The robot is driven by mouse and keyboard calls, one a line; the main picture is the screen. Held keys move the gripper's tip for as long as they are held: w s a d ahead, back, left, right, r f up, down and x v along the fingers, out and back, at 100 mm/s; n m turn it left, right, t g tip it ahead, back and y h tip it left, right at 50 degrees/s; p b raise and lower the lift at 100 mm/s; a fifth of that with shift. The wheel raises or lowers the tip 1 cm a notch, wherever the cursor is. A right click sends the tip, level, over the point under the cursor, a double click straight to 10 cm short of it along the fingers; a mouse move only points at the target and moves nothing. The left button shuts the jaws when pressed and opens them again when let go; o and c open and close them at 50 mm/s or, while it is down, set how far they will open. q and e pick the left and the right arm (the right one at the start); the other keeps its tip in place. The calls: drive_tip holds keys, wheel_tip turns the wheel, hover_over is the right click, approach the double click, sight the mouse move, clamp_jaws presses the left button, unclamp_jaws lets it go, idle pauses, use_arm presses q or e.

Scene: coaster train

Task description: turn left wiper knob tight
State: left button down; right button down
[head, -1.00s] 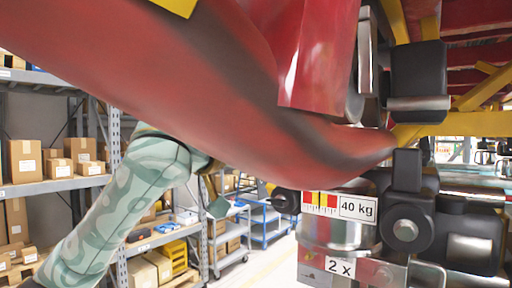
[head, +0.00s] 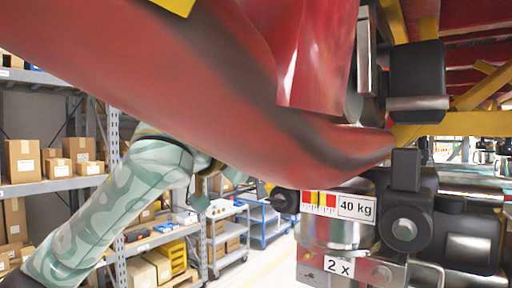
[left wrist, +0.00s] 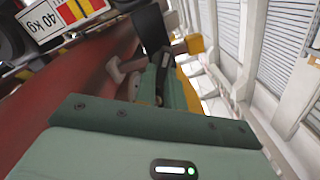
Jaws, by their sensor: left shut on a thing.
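My left arm (head: 115,205) comes in from the left in the head view. Its far end passes behind the large red body panel (head: 200,90), so the fingers and the knob are hidden there. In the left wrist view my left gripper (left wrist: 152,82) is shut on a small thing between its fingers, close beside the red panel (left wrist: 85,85). A dull pinkish-grey knob-like piece (left wrist: 120,70) shows at the fingers, partly hidden by them. I take it for the wiper knob, but its shape and how tight it sits cannot be told. My right gripper is not in view.
Black and metal coupling parts (head: 405,215) with a "40 kg" label (head: 357,207) stand at the right, near the panel's tip. The label also shows in the left wrist view (left wrist: 40,22). Shelves with boxes (head: 50,150) and a blue cart (head: 265,220) stand behind.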

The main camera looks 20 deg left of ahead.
use_arm(q)
drive_tip(key=m, duration=0.8)
drive_tip(key=f+m, duration=0.1)
drive_tip(key=m, duration=0.2)
drive_tip(key=shift+d+m, duration=0.2)
drive_tip(key=shift+m, duration=0.2)
idle(0.3)
drive_tip(key=c, duration=1.5)
unclamp_jaws()
drive_tip(key=v, duration=1.6)
drive_tip(key=shift+s, duration=0.15)
